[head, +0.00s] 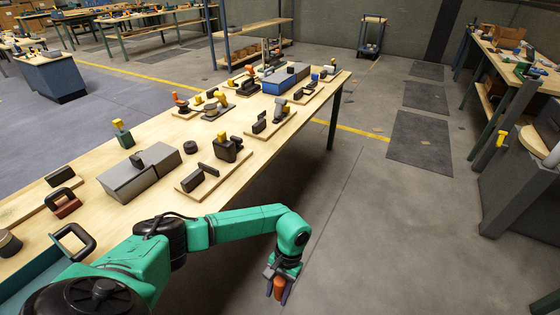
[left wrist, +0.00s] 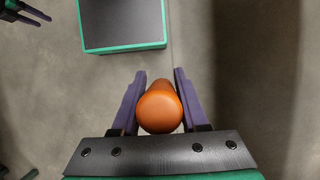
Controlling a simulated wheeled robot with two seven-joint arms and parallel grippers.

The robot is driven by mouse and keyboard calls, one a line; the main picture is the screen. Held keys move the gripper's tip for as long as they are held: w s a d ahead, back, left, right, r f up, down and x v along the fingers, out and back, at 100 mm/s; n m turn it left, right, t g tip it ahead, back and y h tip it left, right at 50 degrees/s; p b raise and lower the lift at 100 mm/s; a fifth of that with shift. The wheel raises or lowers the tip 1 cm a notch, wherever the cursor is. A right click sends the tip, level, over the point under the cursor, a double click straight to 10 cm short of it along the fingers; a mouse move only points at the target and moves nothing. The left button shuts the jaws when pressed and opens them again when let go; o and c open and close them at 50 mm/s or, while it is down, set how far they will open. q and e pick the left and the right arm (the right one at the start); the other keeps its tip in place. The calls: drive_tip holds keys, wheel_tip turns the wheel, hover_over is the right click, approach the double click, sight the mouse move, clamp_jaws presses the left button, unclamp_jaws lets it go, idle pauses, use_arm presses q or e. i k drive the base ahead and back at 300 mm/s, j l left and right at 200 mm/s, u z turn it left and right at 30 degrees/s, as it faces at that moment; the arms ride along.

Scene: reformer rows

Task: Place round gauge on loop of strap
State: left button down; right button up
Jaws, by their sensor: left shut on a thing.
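My left gripper (head: 277,286) hangs over the floor to the right of the long table. It is shut on an orange cylinder (left wrist: 160,107), which also shows between the fingers in the head view (head: 279,287). I see its round end in the left wrist view. I cannot tell whether it is the round gauge. A black loop (head: 88,246) stands at the table's near left and may be the strap's loop. A small black round piece (head: 190,147) lies flat on the table. Dark fingers (left wrist: 27,12), apparently my right gripper, show at the top left of the wrist view; their opening is unclear.
The long wooden table (head: 230,183) carries a grey box (head: 128,181), a black block (head: 228,150), boards with parts and a blue box (head: 278,83). Another bench (head: 515,62) stands at the right.

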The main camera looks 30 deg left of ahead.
sight(267, 118)
drive_tip(key=i+l+u, duration=0.1)
drive_tip(key=i+u, duration=0.3)
drive_tip(key=i+l+u, duration=0.35)
drive_tip(key=i, duration=0.2)
drive_tip(key=i+l+u, duration=0.25)
drive_tip(key=i+u, duration=0.15)
drive_tip(key=i, duration=0.05)
